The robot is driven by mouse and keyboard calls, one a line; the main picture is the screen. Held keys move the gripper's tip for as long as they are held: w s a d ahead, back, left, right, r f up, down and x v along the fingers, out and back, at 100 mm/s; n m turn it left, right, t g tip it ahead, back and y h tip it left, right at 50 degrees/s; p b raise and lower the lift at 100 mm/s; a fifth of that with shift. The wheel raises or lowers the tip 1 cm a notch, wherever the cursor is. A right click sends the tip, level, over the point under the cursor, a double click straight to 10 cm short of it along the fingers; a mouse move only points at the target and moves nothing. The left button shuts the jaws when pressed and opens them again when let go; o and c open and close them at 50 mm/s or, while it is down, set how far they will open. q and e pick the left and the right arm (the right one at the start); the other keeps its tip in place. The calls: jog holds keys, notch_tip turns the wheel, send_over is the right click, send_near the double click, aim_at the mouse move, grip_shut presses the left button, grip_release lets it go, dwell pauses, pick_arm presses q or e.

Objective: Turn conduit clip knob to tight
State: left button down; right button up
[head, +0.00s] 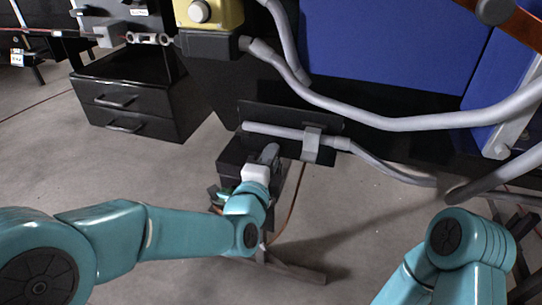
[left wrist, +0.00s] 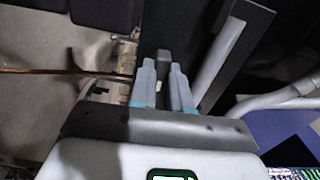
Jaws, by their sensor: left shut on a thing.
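My left gripper (head: 268,154) is in the middle of the head view, in front of a dark box and left of the grey conduit clip (head: 312,145). In the left wrist view its two grey fingers (left wrist: 162,82) are close together, shut on a small dark grey piece (left wrist: 163,60), which appears to be the knob. The fingers hide most of it, and its setting cannot be read. The clip sits around a light grey conduit (head: 272,131) in front of a black plate (head: 288,112). The right gripper is out of view.
A larger grey hose (head: 400,123) curves across to the right above the plate. A black drawer cabinet (head: 125,100) stands at the left, and a blue panel (head: 390,55) is behind. An orange-brown cable (head: 296,200) hangs near my left wrist. The floor at the left is open.

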pick_arm(q)
jog(key=shift+m, duration=0.4)
jog(key=c, duration=1.1)
grip_release()
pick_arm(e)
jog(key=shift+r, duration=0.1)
pick_arm(q)
jog(key=b+v, duration=0.6)
jog(key=v, duration=1)
jog(key=shift+s+b, duration=0.2)
jog(key=shift+b, duration=0.1)
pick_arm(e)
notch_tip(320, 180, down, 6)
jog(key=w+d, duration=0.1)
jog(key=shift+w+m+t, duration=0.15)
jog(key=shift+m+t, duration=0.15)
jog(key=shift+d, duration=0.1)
